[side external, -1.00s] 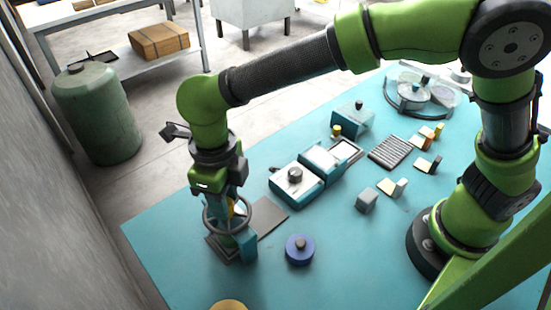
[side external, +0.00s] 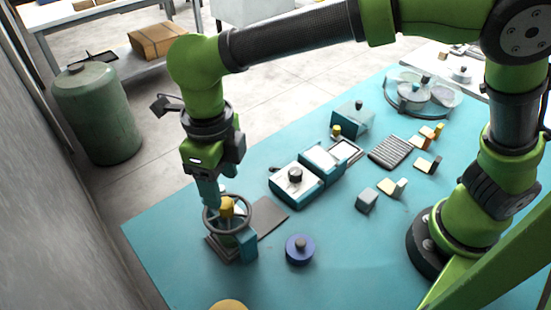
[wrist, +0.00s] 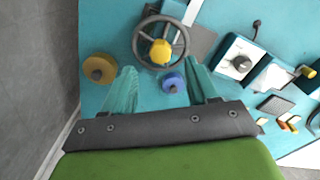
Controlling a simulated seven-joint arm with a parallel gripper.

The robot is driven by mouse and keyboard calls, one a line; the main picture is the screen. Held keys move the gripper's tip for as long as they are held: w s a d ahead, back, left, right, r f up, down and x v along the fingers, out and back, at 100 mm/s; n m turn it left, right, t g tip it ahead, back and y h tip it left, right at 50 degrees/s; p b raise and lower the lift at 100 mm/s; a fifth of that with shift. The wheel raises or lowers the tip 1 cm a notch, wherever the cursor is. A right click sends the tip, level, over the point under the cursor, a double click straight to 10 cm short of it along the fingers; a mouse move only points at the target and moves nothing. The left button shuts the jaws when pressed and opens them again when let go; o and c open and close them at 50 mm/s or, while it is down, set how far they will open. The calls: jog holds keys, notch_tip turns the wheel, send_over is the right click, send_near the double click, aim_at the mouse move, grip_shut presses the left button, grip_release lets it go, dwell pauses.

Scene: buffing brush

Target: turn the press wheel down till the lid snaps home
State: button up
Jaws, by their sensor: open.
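The press wheel (side external: 250,212) is a dark ring with a yellow hub (side external: 227,206), lying roughly flat above a teal press body (side external: 248,246) on a dark base. It also shows in the wrist view (wrist: 135,42), with its yellow hub (wrist: 160,52) and spokes visible. My gripper (side external: 212,202) points down just above the wheel's left and back part. In the wrist view my gripper (wrist: 161,72) has its two teal fingers apart, with nothing held between them; the wheel lies beyond the fingertips. I cannot make out the lid under the wheel or how it sits.
A blue round piece (side external: 299,249) stands right of the press, and a yellow disc (side external: 229,305) in front. A grey plate (side external: 270,216) lies behind it. Teal boxes (side external: 296,186) and small blocks (side external: 367,199) fill the mat's middle and right.

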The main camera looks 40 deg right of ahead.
aim_at(225, 202)
notch_tip(225, 202, up, 12)
dwell(0.3)
